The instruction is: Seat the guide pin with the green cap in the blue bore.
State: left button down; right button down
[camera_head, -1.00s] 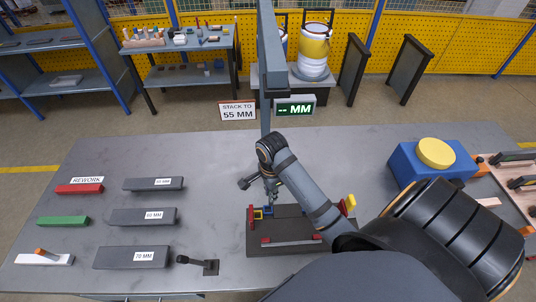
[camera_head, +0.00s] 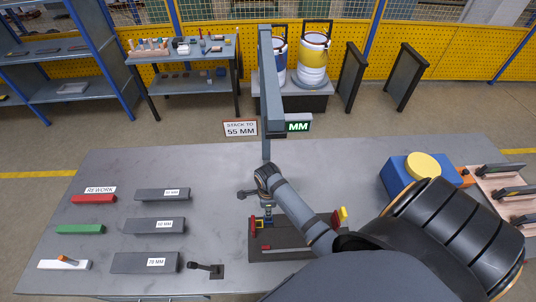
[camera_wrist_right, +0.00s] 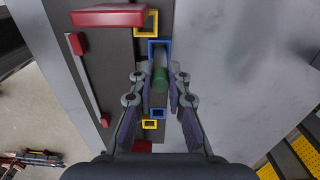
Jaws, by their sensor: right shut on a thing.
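My right gripper (camera_wrist_right: 160,92) is shut on the guide pin with the green cap (camera_wrist_right: 160,77); the cap shows between the fingers. Blue square frames show in the right wrist view, one just above the cap (camera_wrist_right: 153,43) and one just below it (camera_wrist_right: 157,113). Which is the blue bore, and whether the pin's lower end is inside it, I cannot tell. In the head view my right gripper (camera_head: 268,210) is over the left end of the dark fixture plate (camera_head: 290,249), its tips small and partly hidden by the arm. My left gripper is out of view.
Yellow square frames (camera_wrist_right: 150,124) sit near the blue ones. A red block (camera_wrist_right: 108,15) stands on the fixture. Grey bars (camera_head: 156,226) lie on the table's left. A blue box with a yellow disc (camera_head: 422,163) stands at right. An overhead beam (camera_head: 270,90) rises behind.

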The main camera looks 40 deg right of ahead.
notch_tip(320, 180, down, 3)
jog(key=shift+r, duration=0.15)
jog(key=shift+f, duration=0.25)
jog(key=c, duration=1.3)
grip_release()
jog(key=shift+f, duration=0.1)
notch_tip(320, 180, up, 12)
jog(key=shift+r+b, duration=0.15)
jog(key=shift+b, duration=0.9)
